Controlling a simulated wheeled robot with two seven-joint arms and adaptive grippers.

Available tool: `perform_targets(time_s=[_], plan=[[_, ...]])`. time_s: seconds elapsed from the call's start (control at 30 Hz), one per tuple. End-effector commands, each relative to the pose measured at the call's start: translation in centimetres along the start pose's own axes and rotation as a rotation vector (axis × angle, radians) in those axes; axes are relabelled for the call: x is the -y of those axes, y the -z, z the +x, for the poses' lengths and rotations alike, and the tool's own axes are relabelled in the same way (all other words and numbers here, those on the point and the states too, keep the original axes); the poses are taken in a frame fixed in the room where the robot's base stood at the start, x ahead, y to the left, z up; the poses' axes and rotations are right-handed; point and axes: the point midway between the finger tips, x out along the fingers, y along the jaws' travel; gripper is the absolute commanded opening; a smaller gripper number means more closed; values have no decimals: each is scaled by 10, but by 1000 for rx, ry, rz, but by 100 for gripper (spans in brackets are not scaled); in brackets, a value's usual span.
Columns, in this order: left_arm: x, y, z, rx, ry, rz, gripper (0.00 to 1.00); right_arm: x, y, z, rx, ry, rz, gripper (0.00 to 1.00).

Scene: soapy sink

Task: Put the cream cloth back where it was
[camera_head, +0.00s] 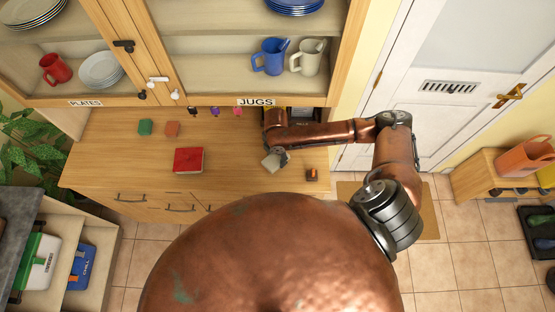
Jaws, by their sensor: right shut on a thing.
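The cream cloth (271,163) shows as a small pale, greyish-cream piece above the right part of the wooden counter. My right gripper (279,156) is shut on it and partly hides it. I cannot tell whether the cloth touches the counter top. My right arm reaches in from the right, bent over the counter. My left gripper is not in view.
On the wooden counter (120,165) lie a red book (188,160), a green block (145,127), an orange block (172,129) and a small dark brown block (312,175). Small items hang under the cupboard. A dark box (303,115) stands behind my arm.

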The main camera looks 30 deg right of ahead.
Motion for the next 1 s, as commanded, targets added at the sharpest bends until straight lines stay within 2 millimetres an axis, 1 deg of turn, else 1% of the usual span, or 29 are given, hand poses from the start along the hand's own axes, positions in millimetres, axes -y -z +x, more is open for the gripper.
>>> perform_targets(time_s=[0.07, 0.1, 0.2, 0.27, 0.43, 0.67, 0.7, 0.9, 0.93, 1.0], plan=[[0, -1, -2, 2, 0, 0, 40, 2, -8, 9, 3, 4, 4, 16], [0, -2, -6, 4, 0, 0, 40, 2, -5, 15, -1, 5, 2, 16], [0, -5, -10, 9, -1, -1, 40, 2, -5, 29, 0, 4, 1, 16], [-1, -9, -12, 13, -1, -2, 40, 1, -6, 34, 1, 3, 1, 16], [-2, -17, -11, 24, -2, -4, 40, 1, -6, 37, 2, 1, 0, 16], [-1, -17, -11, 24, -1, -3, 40, 1, -6, 40, 2, 1, 0, 16], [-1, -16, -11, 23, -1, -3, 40, 1, -6, 40, 1, 1, 0, 48], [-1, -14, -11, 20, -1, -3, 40, 1, -6, 40, 2, 1, 0, 62], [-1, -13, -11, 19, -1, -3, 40, 1, -6, 39, 2, 1, 0, 64], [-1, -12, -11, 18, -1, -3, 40, 1, -6, 39, 2, 1, 1, 64]])
